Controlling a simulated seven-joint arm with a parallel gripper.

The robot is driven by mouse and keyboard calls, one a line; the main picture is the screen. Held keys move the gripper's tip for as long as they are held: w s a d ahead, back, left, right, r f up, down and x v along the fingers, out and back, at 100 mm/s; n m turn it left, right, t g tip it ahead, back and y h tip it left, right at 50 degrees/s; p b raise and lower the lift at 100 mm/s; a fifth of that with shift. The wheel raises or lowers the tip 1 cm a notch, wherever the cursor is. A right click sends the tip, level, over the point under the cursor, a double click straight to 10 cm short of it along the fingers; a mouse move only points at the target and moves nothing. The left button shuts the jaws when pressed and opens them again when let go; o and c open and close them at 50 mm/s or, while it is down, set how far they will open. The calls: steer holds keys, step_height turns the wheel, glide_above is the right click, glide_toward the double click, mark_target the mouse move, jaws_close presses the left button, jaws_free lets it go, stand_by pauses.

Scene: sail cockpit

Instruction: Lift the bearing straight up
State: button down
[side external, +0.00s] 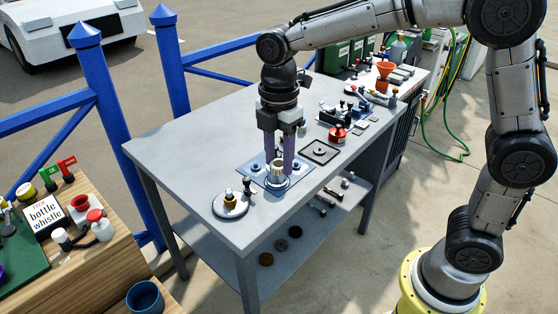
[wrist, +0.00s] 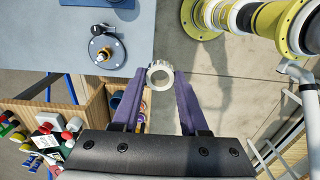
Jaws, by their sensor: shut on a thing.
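The bearing (side external: 279,167) is a pale metallic ring; in the wrist view it shows as a silver ring (wrist: 151,80) with an open centre. My gripper (side external: 279,164) is shut on it, with one purple finger on each side. In the side view the bearing overlaps a blue plate (side external: 249,170) on the grey bench. In the wrist view grey floor and the bench edge show behind the ring, with no plate around it. The gap below the bearing is hard to tell in the side view.
On the bench (side external: 185,150), a round disc (side external: 230,206) with a black knob and brass part stands at front left. A dark square tray (side external: 320,152) and a red-topped part (side external: 338,133) lie to the right. Several small tools and bottles crowd the far end.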

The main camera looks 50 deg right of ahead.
steer(key=shift+r, duration=1.3)
